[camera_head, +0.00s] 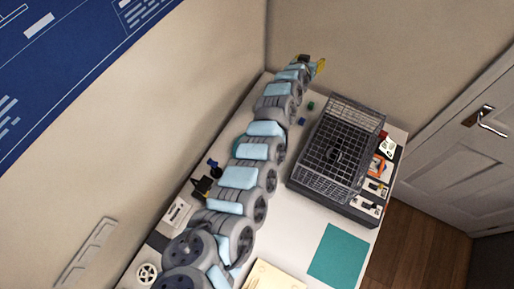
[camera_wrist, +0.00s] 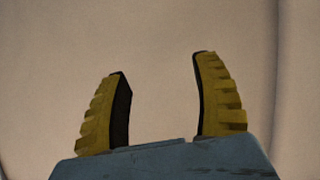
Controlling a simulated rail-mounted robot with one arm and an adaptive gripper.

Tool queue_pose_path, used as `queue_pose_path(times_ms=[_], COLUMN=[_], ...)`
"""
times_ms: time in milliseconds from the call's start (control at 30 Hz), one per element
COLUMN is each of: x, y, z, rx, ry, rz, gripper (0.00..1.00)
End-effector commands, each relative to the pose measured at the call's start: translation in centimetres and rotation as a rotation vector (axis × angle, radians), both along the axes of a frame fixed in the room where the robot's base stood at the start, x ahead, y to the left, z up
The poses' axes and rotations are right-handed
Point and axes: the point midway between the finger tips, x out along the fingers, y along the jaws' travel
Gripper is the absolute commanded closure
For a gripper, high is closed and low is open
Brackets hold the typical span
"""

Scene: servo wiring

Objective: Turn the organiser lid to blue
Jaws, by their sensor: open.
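The organiser (camera_head: 300,181) is a dark box on the right part of the table, with a wire-like grid lid (camera_head: 339,147) over a compartment grid. A raised see-through part stands at its far end. I cannot tell the lid's setting from here. My gripper (camera_head: 318,66) is beyond the far end of the organiser, up and left of it in the head view, apart from it. In the wrist view my gripper (camera_wrist: 160,65) has two yellow ridged fingers spread apart, with nothing between them and a plain beige surface beyond.
Picture cards, one orange (camera_head: 377,166), line the organiser's right side. A teal mat (camera_head: 338,255) and a cream sheet (camera_head: 267,277) lie in front. Walls stand close behind the table.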

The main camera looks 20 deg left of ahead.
Motion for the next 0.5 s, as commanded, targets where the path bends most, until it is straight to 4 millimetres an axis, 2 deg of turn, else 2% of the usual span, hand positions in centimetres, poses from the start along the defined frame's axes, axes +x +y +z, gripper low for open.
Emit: queue_pose_path(times_ms=[167,267,367,500], x=[-2.3,-4.5,-7.4,-12.8], y=[0.2,0.6,1.7,4.0], z=[-2.0,-3.5,-5.1,-7.6], rx=[0.083,0.136,0.195,0.277], ry=[0.192,0.313,0.439,0.641], rz=[-0.134,-0.205,-0.269,-0.346], gripper=[0.35,0.35,0.35,0.35])
